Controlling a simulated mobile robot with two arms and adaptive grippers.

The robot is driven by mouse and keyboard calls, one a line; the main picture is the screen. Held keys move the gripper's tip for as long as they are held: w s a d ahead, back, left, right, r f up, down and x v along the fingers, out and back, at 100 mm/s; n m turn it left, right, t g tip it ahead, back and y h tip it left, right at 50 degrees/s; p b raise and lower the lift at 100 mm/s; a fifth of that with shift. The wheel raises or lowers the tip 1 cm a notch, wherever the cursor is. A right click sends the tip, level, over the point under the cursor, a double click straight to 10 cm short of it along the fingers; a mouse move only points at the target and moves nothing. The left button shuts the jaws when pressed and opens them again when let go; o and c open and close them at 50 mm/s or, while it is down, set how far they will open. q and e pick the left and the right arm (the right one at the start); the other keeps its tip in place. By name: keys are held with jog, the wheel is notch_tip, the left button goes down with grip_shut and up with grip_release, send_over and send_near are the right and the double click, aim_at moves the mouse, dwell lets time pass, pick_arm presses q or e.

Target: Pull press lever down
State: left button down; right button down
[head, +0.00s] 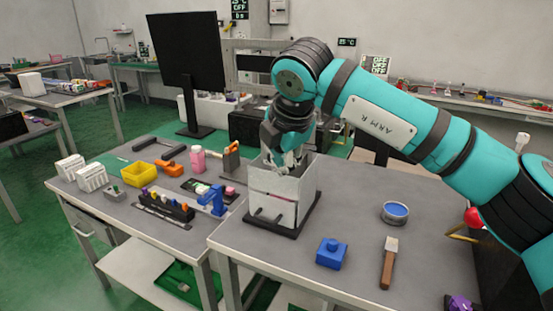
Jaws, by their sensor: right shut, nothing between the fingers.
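My right gripper (286,160) points down at the open top of a light grey, box-shaped fixture (273,186) on a dark base plate. Its fingers are shut and look empty. The tips overlap the fixture's upper edge, and I cannot tell whether they touch it. Short dark pegs stick out low on the fixture's front. No press lever shows clearly; the gripper and the fixture's walls may hide it. A red ball (473,217) shows at the right, partly behind my right arm. I cannot tell what it belongs to. My left gripper is not in view.
A blue block (331,253), a round tin (395,212) and a brush (389,262) lie on the table right of the fixture. On the left table are a yellow bin (140,174), a pink bottle (198,158) and several tools. A black monitor (187,55) stands behind.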

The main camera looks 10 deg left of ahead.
jog(key=c, duration=2)
grip_release()
jog(key=shift+s+d+f, duration=0.1)
jog(key=shift+d+f, duration=0.1)
jog(key=shift+f, duration=0.1)
jog(key=o, duration=1.1)
jog(key=shift+s+d+r, duration=0.15)
jog(key=shift+d+r, duration=0.2)
jog(key=shift+v, duration=0.85)
jog(key=s+v, duration=0.1)
jog(key=v, duration=0.5)
jog(key=s+f+v, duration=0.1)
jog(key=v, duration=0.5)
jog(key=s+v, duration=0.1)
jog(key=v, duration=0.5)
jog(key=shift+a+p, duration=0.35)
jog(key=shift+f, duration=0.1)
